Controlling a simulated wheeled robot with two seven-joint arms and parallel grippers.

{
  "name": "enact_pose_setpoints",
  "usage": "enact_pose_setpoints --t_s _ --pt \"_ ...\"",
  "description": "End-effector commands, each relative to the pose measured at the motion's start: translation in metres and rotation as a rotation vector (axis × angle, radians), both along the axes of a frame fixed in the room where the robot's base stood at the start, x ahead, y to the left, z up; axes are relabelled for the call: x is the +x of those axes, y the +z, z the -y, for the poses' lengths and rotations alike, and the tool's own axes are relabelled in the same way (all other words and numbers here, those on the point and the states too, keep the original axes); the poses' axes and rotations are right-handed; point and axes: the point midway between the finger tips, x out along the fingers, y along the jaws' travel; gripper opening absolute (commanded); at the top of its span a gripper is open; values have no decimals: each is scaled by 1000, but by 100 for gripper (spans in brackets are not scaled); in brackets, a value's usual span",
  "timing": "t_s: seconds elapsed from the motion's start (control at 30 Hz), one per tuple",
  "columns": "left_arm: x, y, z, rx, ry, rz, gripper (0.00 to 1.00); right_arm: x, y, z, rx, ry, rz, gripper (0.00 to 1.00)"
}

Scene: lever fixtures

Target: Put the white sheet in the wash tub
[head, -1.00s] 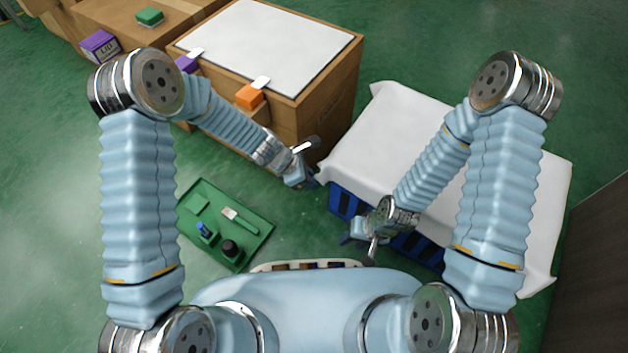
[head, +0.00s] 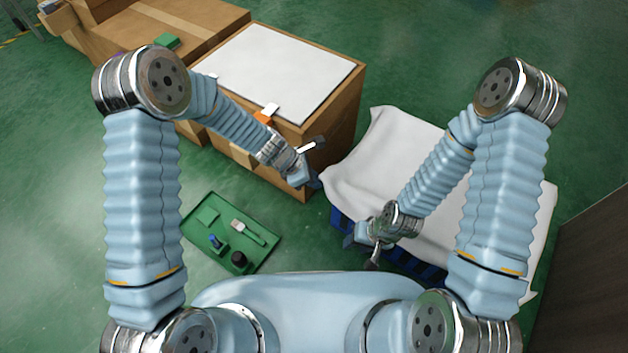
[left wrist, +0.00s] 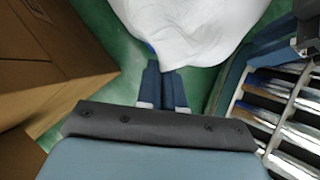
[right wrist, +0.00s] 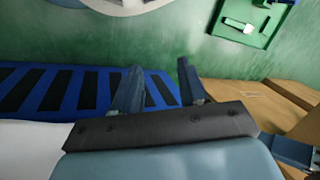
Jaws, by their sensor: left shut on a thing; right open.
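The white sheet (head: 385,150) lies draped over a blue slatted container (head: 341,222) at the right of the head view, its edges hanging down. My left gripper (head: 316,181) is shut on the sheet's near left corner. In the left wrist view the closed fingers (left wrist: 162,88) meet the sheet's edge (left wrist: 190,30). My right gripper (head: 359,249) is open and empty, low beside the container's near side. In the right wrist view its spread fingers (right wrist: 156,88) are in front of the container's blue slatted wall (right wrist: 60,88). I cannot tell whether this container is the wash tub.
A brown box (head: 333,115) with a white top panel (head: 275,75) stands close behind my left gripper. A green tray (head: 265,228) with small items lies on the floor at left. A dark panel (head: 590,262) stands at far right. Green floor is clear beyond the sheet.

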Motion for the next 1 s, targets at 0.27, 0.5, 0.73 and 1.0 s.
enact_pose_setpoints --t_s 0.27,0.5,0.73,1.0 --pt "0 65 -1 1 0 -2 0 -8 57 -19 27 33 -14 43" --pt "-19 125 -1 -1 -1 1 0 -8 100 -19 28 33 -14 43" --pt "-46 186 -1 1 -5 10 0 -8 96 -19 27 33 -14 43" --pt "-60 221 -2 0 1 -1 0 -8 96 -19 27 33 -14 43"
